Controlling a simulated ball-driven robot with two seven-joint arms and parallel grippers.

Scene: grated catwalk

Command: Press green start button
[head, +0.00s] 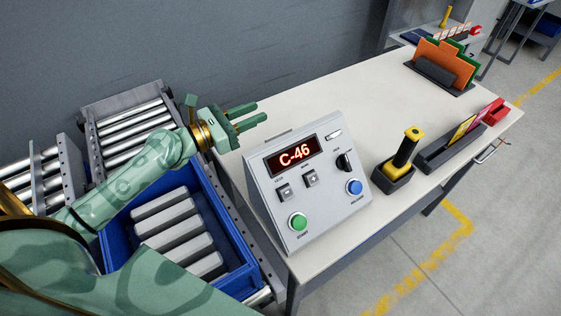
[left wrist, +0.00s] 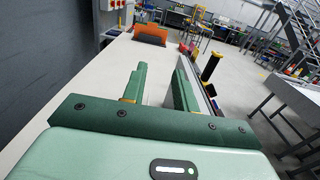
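The green start button (head: 298,222) is a round button at the lower left of the sloped face of a grey control box (head: 330,215). The box stands on the near end of a white table and its display reads C-46. A blue round button (head: 354,187) sits to the right of the green one. My left gripper (head: 254,114) is above the table's left edge, behind and left of the box, apart from the button. Its two fingers are parted with nothing between them, as the left wrist view (left wrist: 160,88) also shows. My right gripper is not in view.
A blue crate (head: 247,245) with several grey bars rests on a roller conveyor (head: 142,118) left of the table. A black and yellow scanner (head: 405,150) stands in a holder right of the box. The white tabletop (head: 345,95) behind the box is mostly clear.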

